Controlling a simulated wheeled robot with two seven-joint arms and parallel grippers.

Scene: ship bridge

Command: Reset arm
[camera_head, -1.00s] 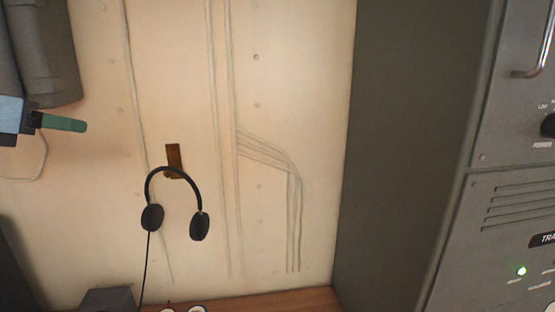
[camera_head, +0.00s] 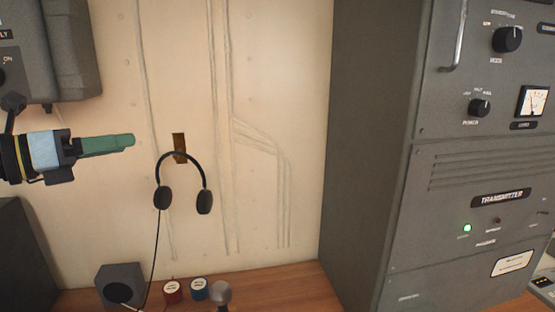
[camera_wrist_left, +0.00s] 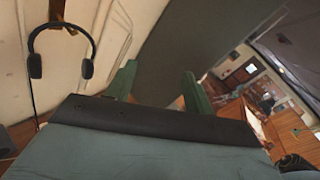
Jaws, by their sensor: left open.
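My left gripper (camera_head: 128,141) comes in from the left in the head view, with green fingers pointing right, in front of the cream wall. In the left wrist view its two green fingers (camera_wrist_left: 160,88) stand apart with nothing between them. A black headset (camera_head: 182,182) hangs on a brown wall hook (camera_head: 179,147), just right of the fingertips, with a visible gap in the picture. It also shows at the left in the left wrist view (camera_wrist_left: 60,52). My right gripper is in neither view.
A grey transmitter cabinet (camera_head: 372,150) fills the right side. A wooden desk (camera_head: 290,285) below carries a small dark speaker box (camera_head: 122,283), a red-sided tin (camera_head: 173,292), a blue-sided tin (camera_head: 199,290) and a round-headed knob (camera_head: 221,294). A grey box (camera_head: 60,50) is upper left.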

